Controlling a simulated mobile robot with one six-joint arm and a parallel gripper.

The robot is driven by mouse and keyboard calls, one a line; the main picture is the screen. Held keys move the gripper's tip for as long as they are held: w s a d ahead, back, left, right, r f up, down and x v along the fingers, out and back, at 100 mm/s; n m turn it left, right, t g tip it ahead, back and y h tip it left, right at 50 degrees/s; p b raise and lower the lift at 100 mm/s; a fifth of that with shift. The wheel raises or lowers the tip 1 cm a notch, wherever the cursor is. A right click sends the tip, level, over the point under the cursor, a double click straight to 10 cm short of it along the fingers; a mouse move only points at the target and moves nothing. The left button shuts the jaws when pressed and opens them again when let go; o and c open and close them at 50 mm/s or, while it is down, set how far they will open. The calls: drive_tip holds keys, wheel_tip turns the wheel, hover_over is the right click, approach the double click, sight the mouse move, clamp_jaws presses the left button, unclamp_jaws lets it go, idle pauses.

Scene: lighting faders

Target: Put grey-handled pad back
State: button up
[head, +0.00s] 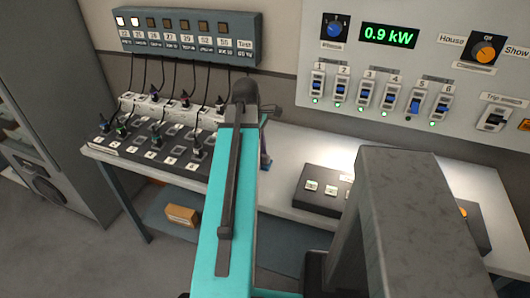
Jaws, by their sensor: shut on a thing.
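My teal arm (226,215) rises through the middle of the view and hides part of the bench. My gripper cannot be made out; it seems to be behind the arm. A small dark piece (270,112) and a narrow blue piece (265,160) show just right of the arm, and I cannot tell what they are. I cannot pick out the grey-handled pad. A dark board (130,150) with numbered places stands at the bench's left end, with several small coloured-handled pieces on it. A low black box (318,203) with light pads lies right of the arm.
The bench (285,150) runs along the wall, with bare top behind the black box. A fader panel (390,60) and a lamp panel (190,33) hang above. Cords run down to a white strip (165,106). A grey cabinet (45,110) stands left. A small box (182,215) sits below.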

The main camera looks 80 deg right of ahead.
drive_tip(key=shift+s+f, duration=0.45)
drive_tip(key=shift+s, duration=0.05)
drive_tip(key=shift+w+d+f+p, duration=0.25)
drive_tip(key=shift+d+p, duration=0.3)
drive_tip(key=shift+d, duration=2.1)
drive_tip(key=shift+w+d+f+p, duration=0.15)
drive_tip(key=shift+d+p, duration=0.4)
drive_tip(key=shift+d, duration=2.1)
drive_tip(key=shift+w+d+f+p, duration=0.15)
drive_tip(key=shift+d+f+p, duration=0.3)
drive_tip(key=shift+d, duration=2.2)
drive_tip(key=shift+r, duration=0.1)
drive_tip(key=shift+f+p, duration=0.7)
drive_tip(key=shift+f, duration=1.05)
drive_tip(key=shift+f, duration=0.15)
